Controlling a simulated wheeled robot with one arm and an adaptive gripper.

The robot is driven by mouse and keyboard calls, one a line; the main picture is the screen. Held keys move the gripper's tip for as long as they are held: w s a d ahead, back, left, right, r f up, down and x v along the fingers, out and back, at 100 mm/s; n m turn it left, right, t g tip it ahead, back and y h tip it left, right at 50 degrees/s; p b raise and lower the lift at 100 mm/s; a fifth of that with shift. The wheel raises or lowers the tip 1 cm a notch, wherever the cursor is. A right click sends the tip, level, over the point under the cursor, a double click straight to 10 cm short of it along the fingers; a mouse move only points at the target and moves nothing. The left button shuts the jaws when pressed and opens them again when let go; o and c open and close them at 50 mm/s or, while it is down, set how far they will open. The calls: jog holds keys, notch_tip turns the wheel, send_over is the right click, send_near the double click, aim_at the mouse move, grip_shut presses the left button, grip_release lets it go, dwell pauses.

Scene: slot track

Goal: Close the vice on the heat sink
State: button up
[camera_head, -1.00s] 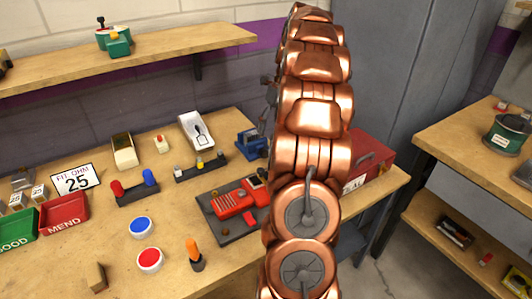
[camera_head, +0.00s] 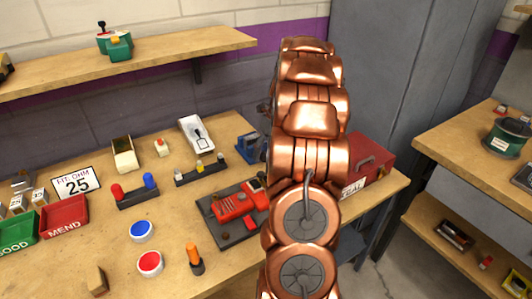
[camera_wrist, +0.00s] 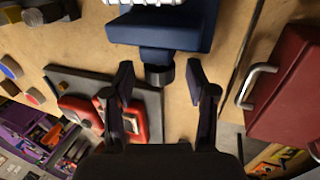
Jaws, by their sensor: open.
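The blue vice (camera_head: 250,146) stands near the back right of the bench, partly hidden by my arm in the head view. In the wrist view its blue body (camera_wrist: 165,32) is at the top, with a dark round knob (camera_wrist: 160,76) facing me. A pale finned piece (camera_wrist: 145,2), apparently the heat sink, shows only at the top edge. My gripper (camera_wrist: 160,80) is open, with one fingertip on each side of the knob; contact cannot be told. My arm hides the gripper in the head view.
A grey board with a red device (camera_head: 235,205) lies in front of the vice. A red toolbox (camera_head: 370,160) stands to the right, near the bench edge. A dark rack of small parts (camera_head: 200,172) and a white tray (camera_head: 195,133) are to the left.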

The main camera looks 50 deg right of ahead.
jog(key=shift+c, duration=0.4)
grip_shut()
jog(key=shift+r+y+p, duration=0.1)
jog(key=shift+y+p, duration=0.3)
jog(key=shift+p, duration=0.25)
jog(key=shift+d+r+t+y+p, duration=0.15)
jog(key=shift+t+y+p, duration=0.15)
jog(key=shift+y+p, duration=0.65)
jog(key=y+p, duration=0.1)
jog(key=p, duration=0.1)
jog(key=y+p, duration=0.1)
jog(key=p, duration=0.1)
jog(key=shift+s+d+f+t, duration=0.15)
jog(key=shift+f+t, duration=0.1)
jog(key=shift+t, duration=0.15)
jog(key=shift+f+y+p, duration=0.15)
jog(key=shift+y+p, duration=0.2)
jog(key=shift+p, duration=0.25)
jog(key=shift+f+y, duration=0.1)
jog(key=shift+y, duration=0.2)
